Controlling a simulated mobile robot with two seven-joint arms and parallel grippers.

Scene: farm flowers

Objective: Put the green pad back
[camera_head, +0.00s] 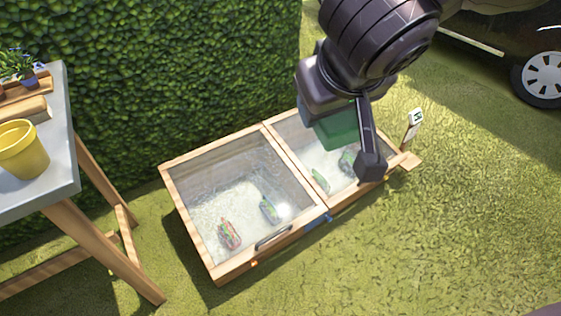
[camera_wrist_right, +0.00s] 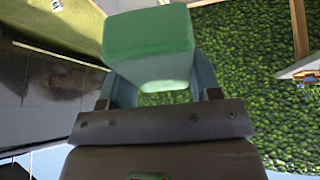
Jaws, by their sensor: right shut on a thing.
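The green pad (camera_head: 333,133) is a thick green block, partly hidden by my right gripper (camera_head: 348,142). That gripper is shut on it and holds it over the right section of the wooden cold frame (camera_head: 240,265). In the right wrist view, the pad (camera_wrist_right: 150,45) sits between the two fingers, with its green face toward the camera and a paler side below. I cannot tell the exact height above the frame. My left gripper is not in view.
Several small packets lie in the cold frame, including a red-green one (camera_head: 229,234). A small sign (camera_head: 416,117) stands at its right end. A table with a yellow pot (camera_head: 22,150) is at left. A hedge (camera_head: 150,75) rises behind; open grass (camera_head: 450,230) lies right.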

